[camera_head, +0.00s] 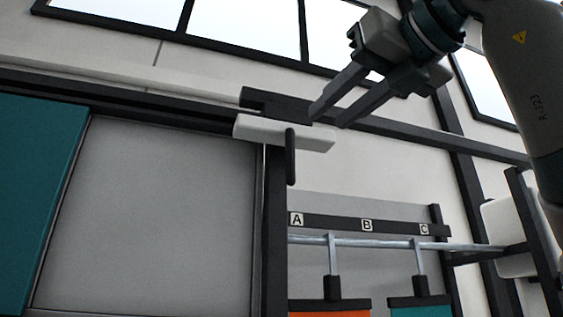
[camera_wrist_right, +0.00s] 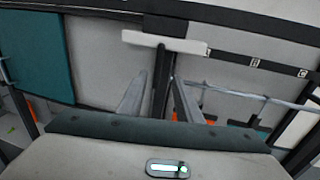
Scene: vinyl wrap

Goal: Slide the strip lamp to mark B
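The strip lamp (camera_head: 260,130) is a white bar under a dark carriage (camera_head: 275,105) on a dark overhead rail, with a black handle (camera_head: 291,160) hanging from it. In the head view it is above and slightly left of mark A (camera_head: 297,219). Mark B (camera_head: 367,225) and mark C (camera_head: 424,229) are farther right on a dark strip. My right gripper (camera_head: 327,118) is open, its fingertips beside the lamp's right end. In the right wrist view the lamp (camera_wrist_right: 185,45) is ahead and its handle (camera_wrist_right: 160,75) appears between the open fingers (camera_wrist_right: 158,95); contact cannot be told. My left gripper is out of view.
The rail (camera_head: 430,138) runs on to the right. Below the marks, a metal rod (camera_head: 380,243) carries hangers with an orange item (camera_head: 330,314) and a teal item (camera_head: 420,311). A grey panel (camera_head: 155,210) and teal panel (camera_head: 35,190) stand left.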

